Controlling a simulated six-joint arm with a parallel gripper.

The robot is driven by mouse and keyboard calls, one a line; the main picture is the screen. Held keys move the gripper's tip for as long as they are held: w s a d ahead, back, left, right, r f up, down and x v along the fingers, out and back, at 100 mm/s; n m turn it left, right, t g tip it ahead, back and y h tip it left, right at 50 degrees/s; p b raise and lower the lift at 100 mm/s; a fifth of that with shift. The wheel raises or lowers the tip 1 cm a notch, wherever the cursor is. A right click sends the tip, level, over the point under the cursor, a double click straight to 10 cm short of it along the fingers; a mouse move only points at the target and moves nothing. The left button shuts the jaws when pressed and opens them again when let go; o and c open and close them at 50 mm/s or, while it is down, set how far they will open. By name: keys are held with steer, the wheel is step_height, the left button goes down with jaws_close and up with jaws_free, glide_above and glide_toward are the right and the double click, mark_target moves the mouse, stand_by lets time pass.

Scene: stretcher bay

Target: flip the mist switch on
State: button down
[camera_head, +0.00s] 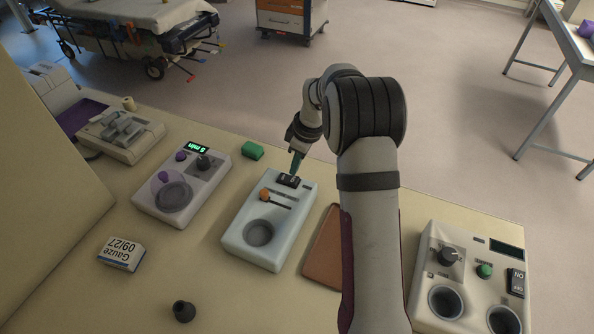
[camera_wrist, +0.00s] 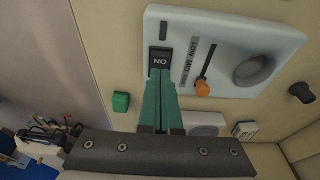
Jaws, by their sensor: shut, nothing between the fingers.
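A black rocker switch (camera_head: 288,181) sits at the far end of a pale blue device (camera_head: 240,236) with an orange-knobbed slider and a round cup. In the wrist view the switch (camera_wrist: 159,60) shows the word ON upside down, and the fingers hide its near end. My gripper (camera_head: 296,172) is shut and empty, with its green fingertips pointing down at the switch. In the wrist view the tips of my gripper (camera_wrist: 161,84) are right at the switch; I cannot tell whether they touch. No mist label is readable.
A second device (camera_head: 460,262) at the right has a dial, a green button and an ON/OFF rocker (camera_head: 516,282). A green block (camera_head: 252,151) lies just beyond the pale blue device. A purple-knobbed device (camera_head: 150,190) stands left. A brown tray (camera_head: 324,262) lies right, partly behind my arm.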

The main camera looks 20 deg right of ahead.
mark_target(296, 180)
steer(key=shift+s+d+f, duration=0.1)
steer(key=shift+d+f, duration=0.05)
steer(key=shift+f, duration=1)
steer(key=shift+s+d+f, duration=0.1)
steer(key=shift+s+f, duration=0.05)
steer(key=shift+f, duration=0.25)
steer(key=shift+r, duration=0.1)
steer(key=shift+r, duration=0.7)
